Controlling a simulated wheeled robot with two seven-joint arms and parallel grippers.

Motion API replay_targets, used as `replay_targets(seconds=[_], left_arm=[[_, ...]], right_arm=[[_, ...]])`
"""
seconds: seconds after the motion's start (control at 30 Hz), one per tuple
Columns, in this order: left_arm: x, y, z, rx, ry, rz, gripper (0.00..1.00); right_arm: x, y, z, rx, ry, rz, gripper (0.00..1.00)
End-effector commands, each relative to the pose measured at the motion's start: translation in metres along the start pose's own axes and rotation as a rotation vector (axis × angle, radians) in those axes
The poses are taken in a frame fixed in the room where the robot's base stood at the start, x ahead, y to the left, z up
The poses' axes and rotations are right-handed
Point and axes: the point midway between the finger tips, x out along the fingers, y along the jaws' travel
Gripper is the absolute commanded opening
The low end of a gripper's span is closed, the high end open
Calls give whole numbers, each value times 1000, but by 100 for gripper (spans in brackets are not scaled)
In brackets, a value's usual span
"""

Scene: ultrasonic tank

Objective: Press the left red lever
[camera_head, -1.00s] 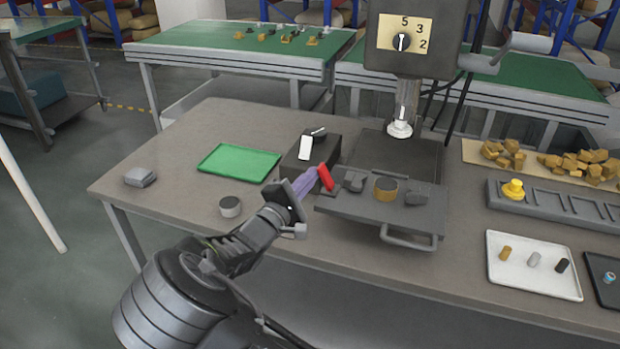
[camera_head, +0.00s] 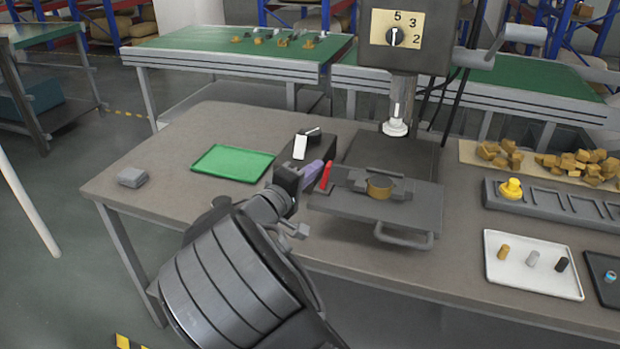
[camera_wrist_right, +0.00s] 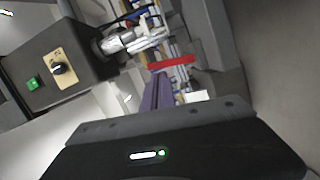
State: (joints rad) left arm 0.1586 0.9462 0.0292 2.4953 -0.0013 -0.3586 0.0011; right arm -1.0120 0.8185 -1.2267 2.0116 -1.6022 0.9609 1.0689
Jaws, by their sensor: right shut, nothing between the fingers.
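A red lever (camera_head: 325,175) stands nearly upright at the left end of the dark clamp plate (camera_head: 350,207). It also shows as a red bar in the right wrist view (camera_wrist_right: 172,62). It is the only red lever I can make out. My right gripper (camera_head: 313,172) has its purple fingers shut and empty, with the tips at the lever's left side; I cannot tell whether they touch. The fingers (camera_wrist_right: 158,92) point toward the lever in the wrist view. Two grey jaws sit close against a brass ring (camera_head: 380,187) on the plate. My left gripper is not in view.
The press head with a dial (camera_head: 397,36) is above the plate. A green tray (camera_head: 232,163) lies left; a white tray (camera_head: 530,265) lies right. A handle (camera_head: 403,237) juts out in front.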

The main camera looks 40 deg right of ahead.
Motion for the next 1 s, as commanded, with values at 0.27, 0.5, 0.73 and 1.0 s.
replay_targets(seconds=[0.27, 0.5, 0.73, 1.0], left_arm=[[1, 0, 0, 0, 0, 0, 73], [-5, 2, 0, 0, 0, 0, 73], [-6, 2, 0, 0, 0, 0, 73], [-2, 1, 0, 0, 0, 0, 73]], right_arm=[[0, 1, 0, 20, 1, -4, 0], [-3, 8, -13, 21, 0, -4, 0], [-28, 14, -32, 24, 3, -7, 0], [-83, 19, -30, 22, 2, -6, 0]])
